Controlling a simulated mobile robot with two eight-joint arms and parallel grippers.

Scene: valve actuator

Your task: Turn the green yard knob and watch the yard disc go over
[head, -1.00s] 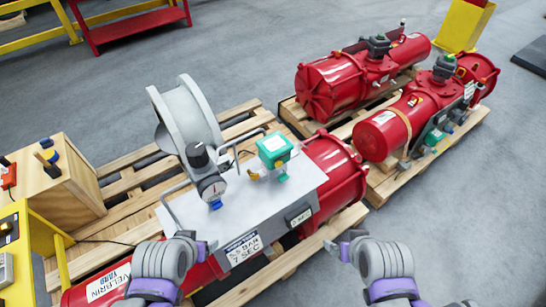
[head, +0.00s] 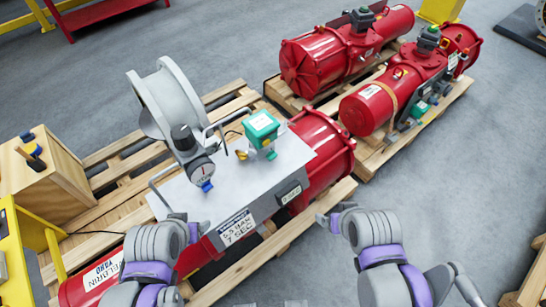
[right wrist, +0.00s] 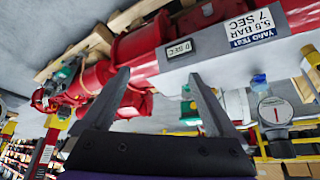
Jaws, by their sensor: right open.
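The grey-topped yard actuator lies on a pallet, its placard (head: 238,226) reading "YARD TEST 5.5 BAR 7 SEC". A green-teal box (head: 261,126) with a pale top face stands on its plate, a small yellow part beside it; I cannot tell if this is the green knob. A large grey ring-shaped disc (head: 165,105) stands upright behind a gauge (head: 202,172) with a black knob (head: 184,137). My left gripper (head: 199,231) is near the plate's front left corner; its jaws are unclear. My right gripper (head: 325,221) is open and empty, right of the plate; its fingers show in the right wrist view (right wrist: 158,76).
Two red actuators (head: 330,65) (head: 372,107) lie on a pallet at the back right. A wooden box (head: 50,172) and a yellow stand (head: 20,240) are at the left. A bent handle rail (head: 163,180) rises from the plate. Grey floor at the right is mostly clear.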

